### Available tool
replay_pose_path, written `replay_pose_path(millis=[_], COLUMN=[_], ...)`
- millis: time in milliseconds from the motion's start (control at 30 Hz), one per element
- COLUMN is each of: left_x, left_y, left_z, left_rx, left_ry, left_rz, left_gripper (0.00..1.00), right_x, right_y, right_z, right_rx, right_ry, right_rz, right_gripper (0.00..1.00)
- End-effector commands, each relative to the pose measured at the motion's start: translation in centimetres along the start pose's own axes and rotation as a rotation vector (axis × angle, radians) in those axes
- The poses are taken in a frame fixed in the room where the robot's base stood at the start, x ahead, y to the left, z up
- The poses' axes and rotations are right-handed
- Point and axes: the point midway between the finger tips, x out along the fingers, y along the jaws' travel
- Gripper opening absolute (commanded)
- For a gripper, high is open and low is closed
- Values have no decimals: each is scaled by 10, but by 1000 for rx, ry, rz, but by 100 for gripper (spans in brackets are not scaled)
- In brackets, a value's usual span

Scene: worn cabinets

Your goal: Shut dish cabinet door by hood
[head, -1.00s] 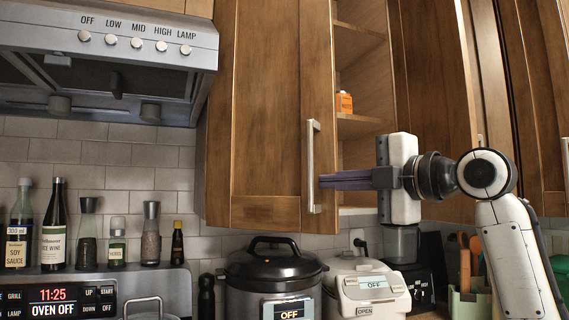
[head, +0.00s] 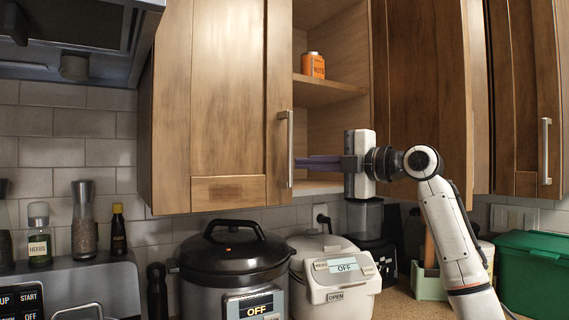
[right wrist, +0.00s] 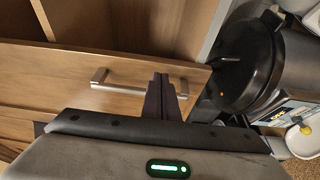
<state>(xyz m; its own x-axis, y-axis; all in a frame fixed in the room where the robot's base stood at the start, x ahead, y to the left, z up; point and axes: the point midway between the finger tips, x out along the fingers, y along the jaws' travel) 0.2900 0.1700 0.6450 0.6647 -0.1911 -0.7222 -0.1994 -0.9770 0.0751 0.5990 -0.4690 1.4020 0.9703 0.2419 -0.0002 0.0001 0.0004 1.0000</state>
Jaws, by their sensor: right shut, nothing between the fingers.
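The wooden cabinet door (head: 229,100) beside the hood has a vertical metal handle (head: 286,148) near its right edge. Open shelf space shows to its right, so the door does not cover the whole cabinet; its exact angle is hard to judge. My right gripper (head: 297,162) is shut and empty, its purple-grey fingers pointing left at the handle's lower half. In the right wrist view the shut fingers (right wrist: 161,92) overlap one end of the handle (right wrist: 130,87) in front of the door face; contact cannot be told. My left gripper is out of view.
The hood (head: 75,40) is at upper left. An orange jar (head: 313,65) stands on the cabinet shelf. Below are a dark cooker (head: 232,255), a white cooker (head: 335,270) and a blender (head: 368,220). Another wooden panel (head: 420,90) is behind my right arm.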

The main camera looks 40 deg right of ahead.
Motion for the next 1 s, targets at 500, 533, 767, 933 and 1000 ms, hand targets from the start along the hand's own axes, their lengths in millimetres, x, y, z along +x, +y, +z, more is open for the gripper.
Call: replay_pose_path(millis=[500, 533, 767, 933, 1000], left_x=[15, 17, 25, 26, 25], left_y=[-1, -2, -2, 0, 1], left_z=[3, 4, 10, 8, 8], left_rx=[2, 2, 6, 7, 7], left_ry=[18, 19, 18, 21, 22], left_rz=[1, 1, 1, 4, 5], left_gripper=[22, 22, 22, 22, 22], right_x=[-40, -47, -88, -103, -105], right_y=[-3, -4, -2, 0, 0], right_z=[-1, -1, -1, -1, -1], right_rx=[-3, -3, -1, -1, -1], right_ry=[1, 1, 0, 1, 2], right_rz=[1, 0, 2, 2, 2], right_gripper=[0, 0, 0, 0, 0])
